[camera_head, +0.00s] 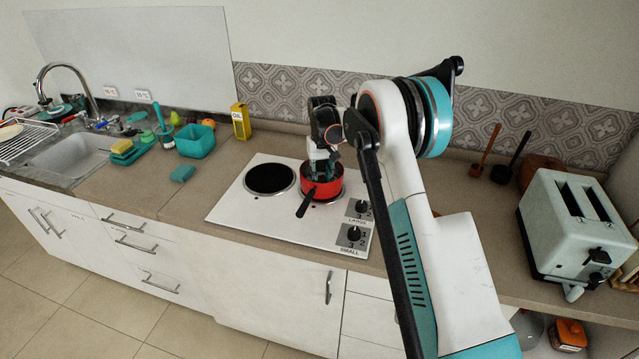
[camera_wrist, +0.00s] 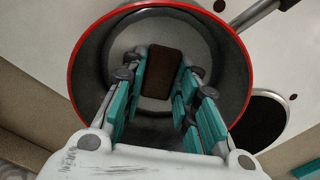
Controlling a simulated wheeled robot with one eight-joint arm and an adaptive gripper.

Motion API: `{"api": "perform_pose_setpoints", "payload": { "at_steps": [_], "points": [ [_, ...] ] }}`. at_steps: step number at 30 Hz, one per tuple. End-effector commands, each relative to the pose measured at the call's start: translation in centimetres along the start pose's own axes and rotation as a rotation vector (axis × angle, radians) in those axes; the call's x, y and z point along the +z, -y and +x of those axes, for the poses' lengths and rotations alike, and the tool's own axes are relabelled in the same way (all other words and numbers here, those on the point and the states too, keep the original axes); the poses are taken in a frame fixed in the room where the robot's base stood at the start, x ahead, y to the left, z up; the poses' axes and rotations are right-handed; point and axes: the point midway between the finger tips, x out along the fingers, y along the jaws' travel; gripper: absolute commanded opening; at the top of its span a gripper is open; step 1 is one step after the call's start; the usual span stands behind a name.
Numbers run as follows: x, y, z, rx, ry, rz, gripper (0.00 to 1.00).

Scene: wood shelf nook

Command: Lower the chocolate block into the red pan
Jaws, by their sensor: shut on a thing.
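The red pan (camera_head: 334,187) stands on the right burner of the white cooktop, its dark handle pointing to the front left. In the wrist view its red rim (camera_wrist: 243,62) circles my gripper (camera_wrist: 162,72). The dark brown chocolate block (camera_wrist: 162,73) is between the teal finger pads, and my gripper is shut on it. The block appears within the pan's opening; I cannot tell whether it touches the bottom. In the head view my gripper (camera_head: 322,172) points down into the pan, and the block is hidden there.
The cooktop (camera_head: 232,209) has a bare dark burner (camera_head: 270,178) left of the pan and knobs (camera_head: 353,235) at right. A toaster (camera_head: 570,225) stands far right. A teal tub (camera_head: 196,141) and yellow oil box (camera_head: 241,121) are at left.

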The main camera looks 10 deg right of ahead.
Motion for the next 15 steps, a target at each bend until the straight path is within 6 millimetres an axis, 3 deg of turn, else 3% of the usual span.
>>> {"api": "perform_pose_setpoints", "payload": {
  "at_steps": [10,11,14,15],
  "points": [
    [0.0,0.0,0.21,0.0,0.0,0.0,0.04],
    [0.0,0.0,0.2,0.0,0.0,0.0,0.3],
    [0.0,0.0,0.2,0.0,0.0,0.0,0.51],
    [0.0,0.0,0.2,0.0,0.0,0.0,0.51]
  ]
}}
